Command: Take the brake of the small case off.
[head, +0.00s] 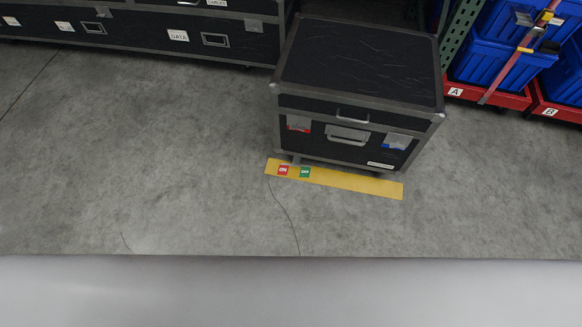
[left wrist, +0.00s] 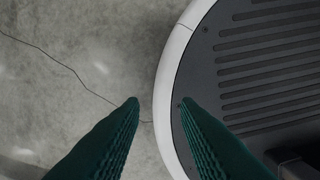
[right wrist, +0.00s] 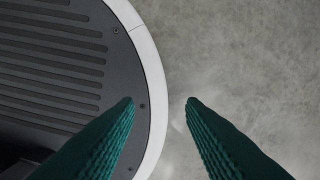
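The small case (head: 355,65) is a black flight case with grey metal edges, standing on the floor right of the middle in the head view. Its front has a handle, red and blue marked plates and a white label. At its front foot lies a yellow strip (head: 350,182) with a red ON tag (head: 283,170) and a green OFF tag (head: 305,172). My left gripper (left wrist: 157,102) and right gripper (right wrist: 160,101) are open and empty above the floor beside my base. Neither shows in the head view.
Long black cases (head: 140,38) stand at the back left, one labelled DATA. Blue totes (head: 490,65) on red bases marked A and B stand at the right by a green rack post (head: 459,35). The grey floor (head: 130,150) left and in front of the case is clear.

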